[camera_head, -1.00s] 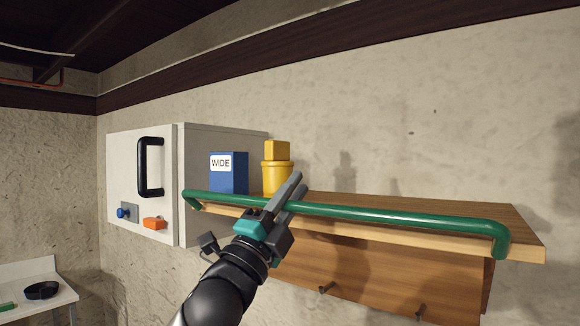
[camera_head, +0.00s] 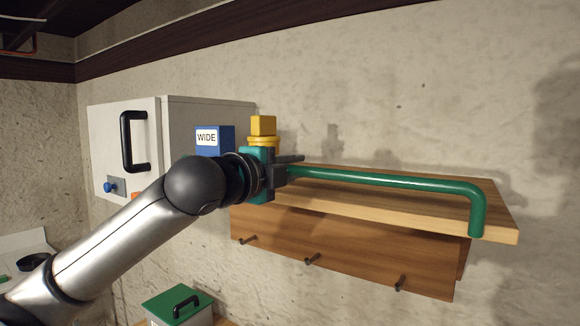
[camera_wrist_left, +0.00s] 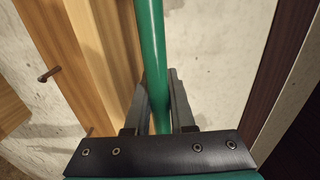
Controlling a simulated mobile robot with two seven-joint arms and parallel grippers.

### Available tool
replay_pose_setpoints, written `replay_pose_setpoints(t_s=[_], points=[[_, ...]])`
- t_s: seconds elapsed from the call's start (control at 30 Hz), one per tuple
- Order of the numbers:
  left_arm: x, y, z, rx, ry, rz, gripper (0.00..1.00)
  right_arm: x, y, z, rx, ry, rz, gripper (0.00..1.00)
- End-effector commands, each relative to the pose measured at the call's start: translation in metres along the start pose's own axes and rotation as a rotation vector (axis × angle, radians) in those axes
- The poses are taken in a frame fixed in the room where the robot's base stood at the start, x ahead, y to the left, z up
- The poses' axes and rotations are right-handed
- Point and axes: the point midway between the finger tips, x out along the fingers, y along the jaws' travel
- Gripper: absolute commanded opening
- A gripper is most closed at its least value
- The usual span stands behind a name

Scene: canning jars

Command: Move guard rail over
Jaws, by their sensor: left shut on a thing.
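The green guard rail (camera_head: 390,180) is a long round bar whose right end bends down at the front right of the wooden shelf (camera_head: 370,210). Most of the bar shows just above the shelf's front edge. Its left end is hidden behind my left arm. My left gripper (camera_head: 292,165) is shut on the rail toward its left part. In the left wrist view, the rail (camera_wrist_left: 151,50) runs between the two fingers of the left gripper (camera_wrist_left: 160,100). My right gripper is not in view.
A blue box (camera_head: 223,134) marked WIDE and a yellow container (camera_head: 263,128) stand behind the gripper. A white cabinet (camera_head: 180,125) with a black handle is at left. Several pegs (camera_head: 312,259) stick out below the shelf. A green-lidded box (camera_head: 178,303) sits lower down.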

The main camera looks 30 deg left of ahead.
Motion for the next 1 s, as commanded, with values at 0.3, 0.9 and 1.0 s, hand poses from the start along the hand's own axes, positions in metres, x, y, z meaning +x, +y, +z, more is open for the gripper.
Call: replay_pose_setpoints(t_s=[0.3,0.9,1.0], points=[[0.0061,-0.0003,-0.0001,-0.001,0.001,0.097,0.00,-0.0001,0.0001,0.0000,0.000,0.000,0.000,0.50],[0.0079,0.0014,0.0000,-0.001,0.000,0.125,0.00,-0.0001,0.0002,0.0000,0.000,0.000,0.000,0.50],[0.0079,0.0015,-0.0001,-0.001,0.001,0.126,0.31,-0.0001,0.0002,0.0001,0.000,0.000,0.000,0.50]])
